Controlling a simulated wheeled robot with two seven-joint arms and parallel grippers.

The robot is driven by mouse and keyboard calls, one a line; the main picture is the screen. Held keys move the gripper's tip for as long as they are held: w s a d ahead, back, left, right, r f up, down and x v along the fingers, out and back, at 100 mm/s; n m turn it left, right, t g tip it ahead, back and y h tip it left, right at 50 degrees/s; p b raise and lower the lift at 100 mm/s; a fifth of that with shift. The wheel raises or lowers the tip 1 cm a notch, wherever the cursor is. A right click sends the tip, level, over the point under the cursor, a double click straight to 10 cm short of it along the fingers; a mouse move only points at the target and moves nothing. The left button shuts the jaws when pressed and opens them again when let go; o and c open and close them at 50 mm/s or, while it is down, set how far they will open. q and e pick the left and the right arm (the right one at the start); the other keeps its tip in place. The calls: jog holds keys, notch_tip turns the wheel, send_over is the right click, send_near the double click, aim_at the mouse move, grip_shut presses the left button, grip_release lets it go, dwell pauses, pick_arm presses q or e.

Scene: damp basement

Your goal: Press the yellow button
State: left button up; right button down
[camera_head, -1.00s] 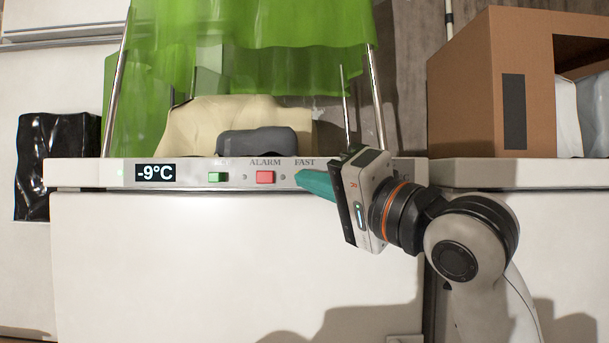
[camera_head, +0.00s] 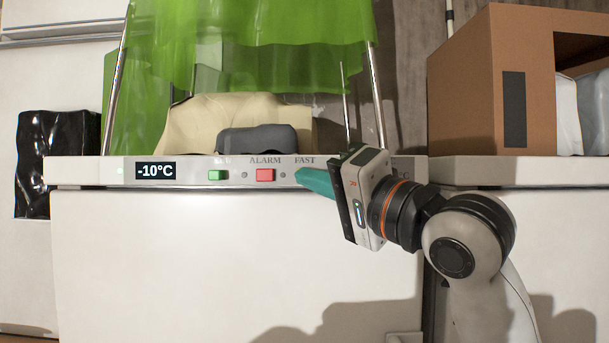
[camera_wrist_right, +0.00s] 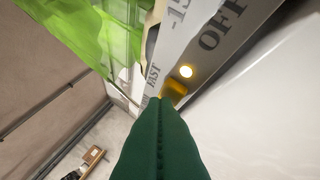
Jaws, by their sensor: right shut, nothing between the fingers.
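The yellow button (camera_wrist_right: 175,88) shows in the right wrist view, partly hidden by my fingertips and close to the word FAST. A round lamp (camera_wrist_right: 186,71) next to it glows bright. In the head view the button is hidden behind my right gripper (camera_head: 303,178). Its green fingers are shut with nothing between them, and their tips are at the panel below FAST. In the wrist view the tips (camera_wrist_right: 162,101) overlap the button's lower edge; they appear to touch it. My left gripper is not in view.
The panel (camera_head: 135,182) also has a display reading -10°C (camera_head: 155,171), a green button (camera_head: 217,175) and a red button (camera_head: 265,175) under ALARM. Green curtain strips (camera_head: 270,25) hang behind it. A cardboard box (camera_head: 465,95) stands at right, a black bag (camera_head: 60,160) at left.

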jog(key=shift+s, duration=0.65)
jog(key=shift+s, duration=0.1)
jog(key=s, duration=0.5)
jog(key=shift+s+b, duration=0.4)
